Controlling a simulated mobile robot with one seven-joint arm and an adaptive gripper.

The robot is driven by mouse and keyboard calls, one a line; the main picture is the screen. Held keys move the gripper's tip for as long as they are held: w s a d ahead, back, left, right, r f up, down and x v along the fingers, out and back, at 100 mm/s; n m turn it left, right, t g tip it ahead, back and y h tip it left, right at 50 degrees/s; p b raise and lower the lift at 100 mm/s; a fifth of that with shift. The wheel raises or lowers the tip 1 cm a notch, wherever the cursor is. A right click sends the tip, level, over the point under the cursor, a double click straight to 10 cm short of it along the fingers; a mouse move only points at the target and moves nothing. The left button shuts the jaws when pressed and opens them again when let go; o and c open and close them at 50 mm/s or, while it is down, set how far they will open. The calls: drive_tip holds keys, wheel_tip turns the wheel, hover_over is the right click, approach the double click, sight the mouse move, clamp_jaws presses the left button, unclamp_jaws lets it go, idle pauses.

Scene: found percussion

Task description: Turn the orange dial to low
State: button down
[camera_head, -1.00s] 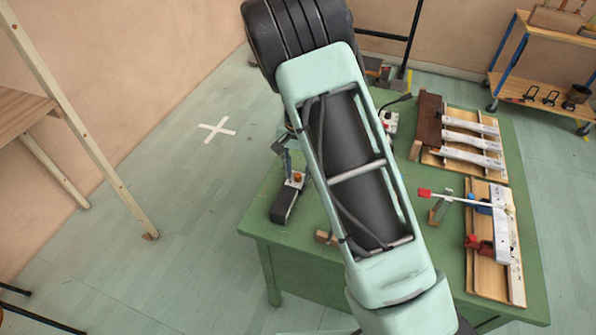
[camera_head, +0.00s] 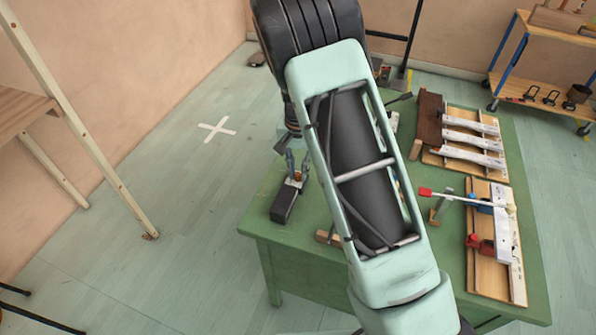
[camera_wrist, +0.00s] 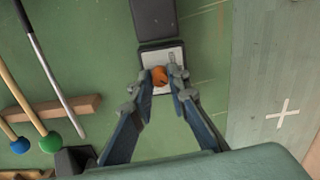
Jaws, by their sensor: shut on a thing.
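The orange dial (camera_wrist: 159,76) is a small round knob on a pale panel of a dark box. In the wrist view it sits between my two blue fingertips. My gripper (camera_wrist: 161,80) is shut on the dial, with one finger on each side. In the head view my gripper (camera_head: 297,168) is over the dark box (camera_head: 284,206) near the left edge of the green table. The dial is mostly hidden there by the fingers. The panel (camera_wrist: 173,57) has small marks that are too small to read.
Mallets with a green head (camera_wrist: 50,142) and a blue head (camera_wrist: 20,145) rest across a wooden block (camera_wrist: 75,113) left of the box. White bars (camera_head: 470,143) and a board with red and blue parts (camera_head: 497,240) lie on the right of the table.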

drive_tip(key=n+b, duration=0.1)
drive_tip(key=n, duration=0.3)
drive_tip(key=shift+b, duration=0.3)
drive_tip(key=n+b, duration=0.1)
drive_tip(key=n, duration=0.3)
drive_tip(key=shift+n, duration=0.4)
drive_tip(key=n, duration=0.4)
drive_tip(key=shift+n, duration=1.9)
drive_tip(key=c, duration=1.8)
unclamp_jaws()
drive_tip(key=shift+c, duration=0.2)
drive_tip(key=shift+r, duration=0.1)
